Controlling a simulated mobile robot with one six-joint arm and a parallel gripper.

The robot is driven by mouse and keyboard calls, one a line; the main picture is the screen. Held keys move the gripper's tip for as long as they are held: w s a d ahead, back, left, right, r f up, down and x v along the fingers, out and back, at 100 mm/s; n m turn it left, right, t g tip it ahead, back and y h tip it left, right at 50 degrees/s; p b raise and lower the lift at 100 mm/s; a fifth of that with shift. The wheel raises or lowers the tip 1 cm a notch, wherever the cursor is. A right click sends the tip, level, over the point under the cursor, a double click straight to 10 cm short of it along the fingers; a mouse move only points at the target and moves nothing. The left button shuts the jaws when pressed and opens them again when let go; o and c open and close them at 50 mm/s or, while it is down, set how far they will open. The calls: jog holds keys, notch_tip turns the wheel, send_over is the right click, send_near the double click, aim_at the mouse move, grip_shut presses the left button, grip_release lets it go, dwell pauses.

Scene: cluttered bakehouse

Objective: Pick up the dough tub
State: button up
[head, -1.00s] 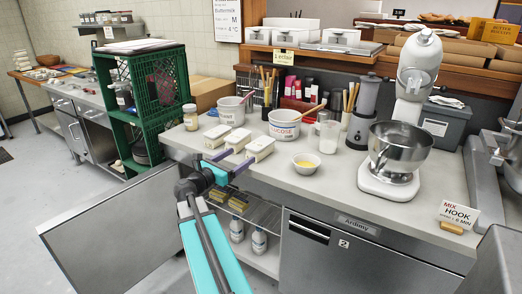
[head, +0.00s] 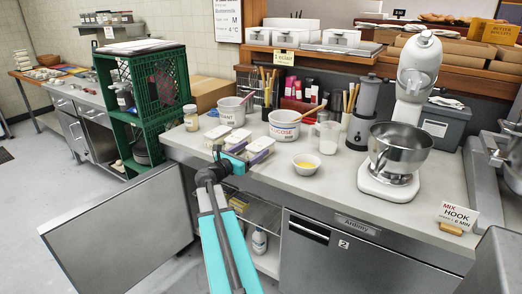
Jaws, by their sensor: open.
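Three low, pale rectangular tubs stand in a row near the counter's front edge. They are a left tub (head: 217,134), a middle tub (head: 236,139) and a right tub (head: 261,145). No readable label shows which is the dough tub. My gripper (head: 240,151) is open at the front of this row, with its purple fingers spread. The fingers appear in front of the middle and right tubs and hide parts of them. Whether either finger touches a tub, I cannot tell.
Behind the row stand two labelled white buckets (head: 283,126). A small bowl with yellow contents (head: 306,162), a clear jug (head: 328,138) and a stand mixer (head: 388,188) are to the right. A lidded jar (head: 191,122) stands left.

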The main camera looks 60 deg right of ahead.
aim_at(261, 143)
jog(key=shift+d, duration=0.15)
jog(key=shift+s+d+p, duration=0.25)
jog(key=shift+d, duration=1)
jog(key=shift+s+d+p, duration=0.2)
jog(key=shift+d, duration=1.05)
jog(key=c, duration=1.3)
jog(key=shift+c, duration=0.2)
jog(key=shift+r, duration=0.65)
notch_tip(261, 143, up, 2)
jog(key=shift+r, duration=0.25)
jog(key=w+a+b, duration=0.1)
jog(key=a+b, duration=0.1)
jog(key=a, duration=1.6)
jog(key=shift+w+f, duration=0.15)
jog(key=shift+w, duration=0.25)
